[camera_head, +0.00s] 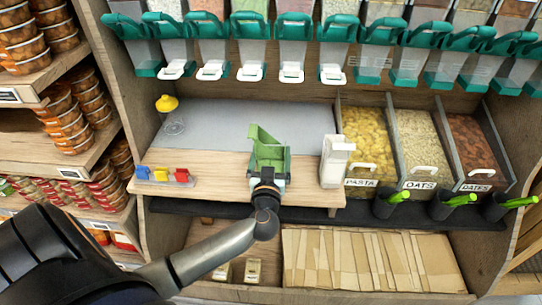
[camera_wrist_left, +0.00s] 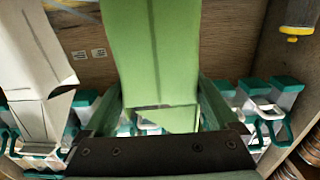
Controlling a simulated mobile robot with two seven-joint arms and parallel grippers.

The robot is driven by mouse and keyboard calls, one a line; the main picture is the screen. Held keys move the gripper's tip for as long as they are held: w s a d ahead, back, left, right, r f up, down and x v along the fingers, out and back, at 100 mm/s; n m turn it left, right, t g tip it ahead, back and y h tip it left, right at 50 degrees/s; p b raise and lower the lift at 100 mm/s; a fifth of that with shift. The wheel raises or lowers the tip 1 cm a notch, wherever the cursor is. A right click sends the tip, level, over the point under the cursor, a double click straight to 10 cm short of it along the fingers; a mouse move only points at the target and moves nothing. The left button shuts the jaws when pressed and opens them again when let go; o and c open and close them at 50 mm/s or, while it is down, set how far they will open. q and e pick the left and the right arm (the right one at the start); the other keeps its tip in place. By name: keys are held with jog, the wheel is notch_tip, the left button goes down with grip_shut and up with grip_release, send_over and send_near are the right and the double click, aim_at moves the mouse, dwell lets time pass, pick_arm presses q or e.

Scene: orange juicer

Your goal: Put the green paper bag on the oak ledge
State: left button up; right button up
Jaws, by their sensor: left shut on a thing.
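The green paper bag (camera_head: 268,147) is upright with an open top, over the middle of the oak ledge (camera_head: 215,175) in the head view. It fills the middle of the left wrist view (camera_wrist_left: 155,50). My left gripper (camera_head: 267,176) is shut on the bag from the front, with a finger on each side of it. I cannot tell whether the bag's base touches the ledge, because the gripper hides it. My right gripper is not in view.
A white paper bag (camera_head: 335,162) stands at the ledge's right end. Red, yellow and blue items (camera_head: 162,175) sit at its left end. A yellow-topped glass item (camera_head: 170,112) stands behind. Bins of pasta (camera_head: 370,140), oats and dates are right; dispensers (camera_head: 250,50) hang above.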

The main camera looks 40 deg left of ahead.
pick_arm(q)
jog(key=shift+f, duration=0.15)
jog(key=o, duration=1.5)
